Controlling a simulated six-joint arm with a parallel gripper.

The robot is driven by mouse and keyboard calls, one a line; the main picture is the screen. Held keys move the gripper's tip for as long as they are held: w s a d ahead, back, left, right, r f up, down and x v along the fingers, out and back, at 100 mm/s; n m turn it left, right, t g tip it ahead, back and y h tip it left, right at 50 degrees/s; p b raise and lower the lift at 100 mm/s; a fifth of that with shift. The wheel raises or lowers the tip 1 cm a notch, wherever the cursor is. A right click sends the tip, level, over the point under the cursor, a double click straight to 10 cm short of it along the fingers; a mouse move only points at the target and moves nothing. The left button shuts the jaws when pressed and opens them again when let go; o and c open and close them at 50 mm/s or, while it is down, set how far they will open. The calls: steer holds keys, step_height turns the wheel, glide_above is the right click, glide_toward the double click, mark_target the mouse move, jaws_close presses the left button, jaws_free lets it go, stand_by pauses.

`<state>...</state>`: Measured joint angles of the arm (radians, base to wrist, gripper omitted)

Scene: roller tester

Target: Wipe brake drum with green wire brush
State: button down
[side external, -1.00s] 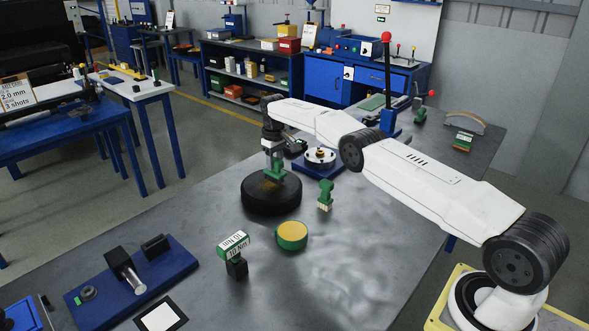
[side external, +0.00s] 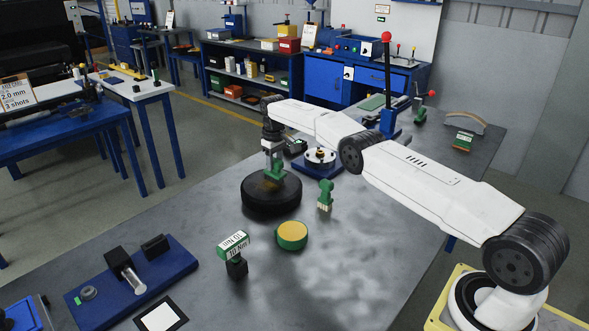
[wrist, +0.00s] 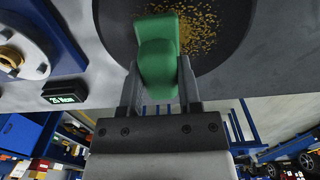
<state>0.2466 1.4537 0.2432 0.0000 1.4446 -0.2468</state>
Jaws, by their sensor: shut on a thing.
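The brake drum (side external: 271,203) is a thick black disc lying flat on the grey table. In the wrist view its dark top face (wrist: 115,30) carries a patch of golden-brown specks (wrist: 205,25). My gripper (side external: 273,160) is over the drum, shut on a green brush (wrist: 158,50). The green brush also shows in the side view (side external: 275,173), low over the drum's top near the specks. Its bristles are hidden, so I cannot tell whether they touch the drum.
A second green brush with pale bristles (side external: 325,196) stands right of the drum. A yellow-topped green round pad (side external: 292,235) and a green-framed display on a black stand (side external: 235,252) are nearer the camera. A blue-based hub fixture (side external: 319,160) stands behind. The right front tabletop is clear.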

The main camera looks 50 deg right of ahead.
mark_target(283, 175)
steer(key=shift+f, duration=0.25)
stand_by(0.5)
steer(key=shift+s, duration=0.5)
steer(key=shift+s, duration=0.35)
steer(key=shift+f, duration=0.1)
steer(key=shift+s, duration=0.1)
steer(key=shift+s, duration=0.7)
steer(key=shift+w, duration=0.1)
steer(key=shift+w, duration=0.75)
